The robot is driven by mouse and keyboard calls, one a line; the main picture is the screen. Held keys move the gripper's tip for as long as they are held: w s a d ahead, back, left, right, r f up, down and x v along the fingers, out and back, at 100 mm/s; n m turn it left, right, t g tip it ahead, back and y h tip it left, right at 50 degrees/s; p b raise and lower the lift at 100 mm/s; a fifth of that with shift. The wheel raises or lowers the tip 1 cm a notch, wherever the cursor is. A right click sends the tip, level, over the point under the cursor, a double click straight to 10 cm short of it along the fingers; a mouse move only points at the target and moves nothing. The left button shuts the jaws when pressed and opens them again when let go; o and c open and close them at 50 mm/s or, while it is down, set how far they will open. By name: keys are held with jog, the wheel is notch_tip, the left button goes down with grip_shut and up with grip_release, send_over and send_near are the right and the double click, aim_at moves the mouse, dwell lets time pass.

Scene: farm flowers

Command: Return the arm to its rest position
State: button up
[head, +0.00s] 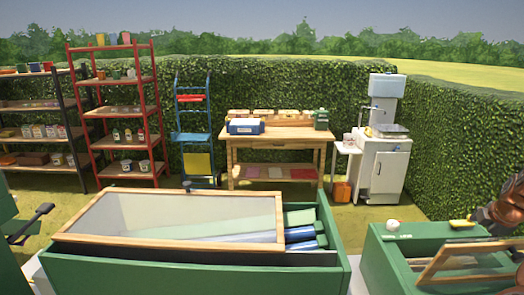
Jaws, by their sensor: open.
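No object of the task is singled out here, and most of my arm is out of view.
A green box (338,262) with a tilted glazed lid (180,215) fills the front. A smaller green box (400,262) stands right. Behind are shelves (112,110), a blue hand truck (193,137), a wooden table (277,142) and a white cabinet (382,170).

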jog(key=w+a+r+y, duration=0.1)
jog(key=w+a+r, duration=0.15)
jog(key=a, duration=0.75)
jog(key=s+a+r+m+g+y, duration=0.1)
jog(key=s+a+m, duration=0.15)
jog(key=a, duration=1.05)
jog(key=s+a+r+m+g+y, duration=0.1)
jog(key=s+a, duration=0.3)
jog(key=a, duration=0.9)
jog(key=s+a+f+m+g, duration=0.1)
jog(key=s+a+f+m, duration=0.1)
jog(key=s, duration=0.7)
jog(key=s+a+f+m+g, duration=0.2)
jog(key=s+a+m, duration=0.3)
jog(key=s, duration=0.4)
jog(key=s+a+f+m+g+h, duration=0.1)
jog(key=s+a+f+m+g, duration=0.1)
jog(key=s, duration=0.8)
jog(key=a+f+m, duration=0.1)
jog(key=a, duration=0.1)
jog(key=shift+a+f, duration=0.3)
jog(key=shift+a, duration=0.05)
jog(key=shift+c, duration=0.2)
